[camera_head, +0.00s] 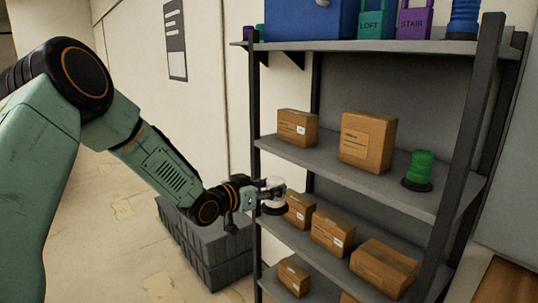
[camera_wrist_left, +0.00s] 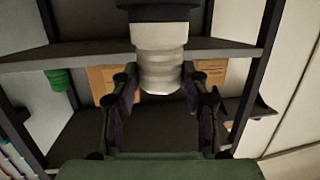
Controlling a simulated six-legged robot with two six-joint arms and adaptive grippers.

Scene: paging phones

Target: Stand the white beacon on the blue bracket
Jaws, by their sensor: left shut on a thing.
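The white beacon (camera_head: 273,186) is a ribbed white cylinder with a dark base. My left gripper (camera_head: 262,195) is shut on it and holds it at the left front edge of the shelf rack, near the boxes on a lower shelf. In the left wrist view the beacon (camera_wrist_left: 160,72) is between the two fingers (camera_wrist_left: 158,84), with its dark base toward the top of the picture. That view looks upside down. I cannot make out a blue bracket in either view. My right gripper is not in view.
The rack's middle shelf (camera_head: 335,168) holds two cardboard boxes (camera_head: 368,140) and a green beacon (camera_head: 419,170). Lower shelves hold several boxes. A blue box (camera_head: 308,18) and a blue beacon (camera_head: 463,20) are on top. Dark grey crates (camera_head: 205,250) stand left of the rack.

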